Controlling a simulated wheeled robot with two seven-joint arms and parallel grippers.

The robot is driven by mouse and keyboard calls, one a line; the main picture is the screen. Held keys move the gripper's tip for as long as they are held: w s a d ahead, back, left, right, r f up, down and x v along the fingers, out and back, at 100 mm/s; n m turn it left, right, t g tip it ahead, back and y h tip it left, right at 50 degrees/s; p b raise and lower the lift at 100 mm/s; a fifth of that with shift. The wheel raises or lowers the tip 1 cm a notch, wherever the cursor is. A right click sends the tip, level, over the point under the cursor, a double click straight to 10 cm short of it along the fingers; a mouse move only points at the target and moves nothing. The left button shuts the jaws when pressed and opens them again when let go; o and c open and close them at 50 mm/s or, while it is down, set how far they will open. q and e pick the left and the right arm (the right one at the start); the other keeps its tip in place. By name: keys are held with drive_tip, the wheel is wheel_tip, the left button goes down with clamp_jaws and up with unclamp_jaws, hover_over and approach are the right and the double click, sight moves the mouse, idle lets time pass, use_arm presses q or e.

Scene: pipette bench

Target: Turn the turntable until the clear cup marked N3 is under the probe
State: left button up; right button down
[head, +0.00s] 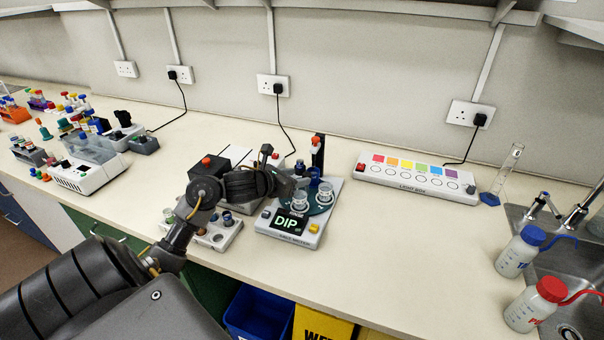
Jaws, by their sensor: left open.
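The turntable (321,207) is a dark teal disc on a pale grey device on the bench, in the middle of the head view. Clear cups stand on it, one at the front (299,199) and one at the right (325,192). Small dark blue things show behind them. The cup marks are too small to read, so I cannot tell which is N3. A dark upright post with a red top (317,143) rises at the back; the probe itself is not clear. My left gripper (291,183) is open at the turntable's left side, hiding part of it. I cannot tell whether it touches anything. My right gripper is out of view.
The device has a "DIP" screen (290,222) and a yellow button (314,228). A rack with small vials (218,236) stands left of it. A light box (415,178) is behind right. Wash bottles (520,250) stand by the sink. Bench between is clear.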

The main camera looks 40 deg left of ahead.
sight(305, 175)
use_arm(q)
drive_tip(key=shift+x, duration=2.1)
drive_tip(key=shift+a, duration=0.15)
drive_tip(key=shift+s, duration=0.1)
